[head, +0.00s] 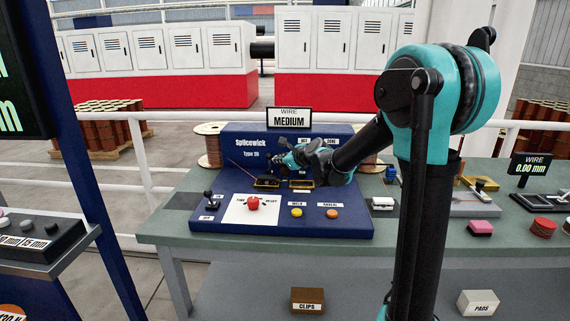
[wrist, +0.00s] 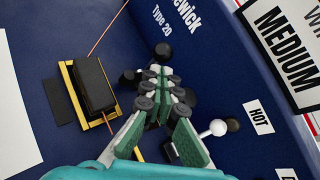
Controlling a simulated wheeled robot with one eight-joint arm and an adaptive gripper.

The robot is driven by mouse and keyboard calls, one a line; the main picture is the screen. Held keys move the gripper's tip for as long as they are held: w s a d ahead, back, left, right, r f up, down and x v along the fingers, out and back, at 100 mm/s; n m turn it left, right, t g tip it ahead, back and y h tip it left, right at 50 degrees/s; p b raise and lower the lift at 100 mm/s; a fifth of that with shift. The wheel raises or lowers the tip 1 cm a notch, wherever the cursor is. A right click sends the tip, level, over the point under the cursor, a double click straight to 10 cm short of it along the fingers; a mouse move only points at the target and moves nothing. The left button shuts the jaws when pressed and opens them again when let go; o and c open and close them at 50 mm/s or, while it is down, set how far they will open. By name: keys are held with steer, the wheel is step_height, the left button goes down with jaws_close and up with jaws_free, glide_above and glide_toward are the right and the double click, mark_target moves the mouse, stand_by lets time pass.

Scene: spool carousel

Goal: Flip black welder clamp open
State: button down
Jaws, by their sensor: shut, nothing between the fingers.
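The black welder clamp (wrist: 94,84) is a black block lying flat over a gold base on the blue Splicewick welder (head: 335,218). It also shows in the head view (head: 267,183), left of my gripper. A thin copper-coloured wire (wrist: 108,27) runs from the clamp's far end. My gripper (wrist: 161,70) is shut and empty, above the machine to the right of the clamp and apart from it in the wrist view. In the head view, my gripper (head: 287,161) reaches in from the right. A second gold fitting (head: 301,184) lies to the right, partly hidden by my gripper.
A black ball knob (wrist: 162,52) shows just beyond my fingertips. The red knob (head: 253,203), yellow button (head: 297,212) and orange button (head: 332,213) are on the front. A MEDIUM sign (head: 289,118) stands behind.

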steer(key=shift+w+a+r, duration=0.1)
steer(key=shift+w+a, duration=0.05)
steer(key=shift+a, duration=0.05)
steer(key=shift+w+r+m+g, duration=0.25)
steer(key=shift+w+m+g, duration=0.05)
steer(key=shift+w+g, duration=0.3)
stand_by(0.4)
steer(key=shift+w+d+r+m+g, duration=0.1)
steer(key=shift+w+r+m+g, duration=0.1)
steer(key=shift+w+g, duration=0.2)
steer(key=shift+w+r+m+g, duration=0.1)
steer(key=shift+w+m+g, duration=0.1)
steer(key=shift+w+g, duration=0.15)
steer(key=w+m+g+h, duration=0.1)
steer(key=w+g, duration=0.2)
steer(key=g, duration=0.1)
steer(key=shift+w+f, duration=0.15)
steer(key=shift+s+f, duration=0.35)
steer(key=shift+s, duration=0.4)
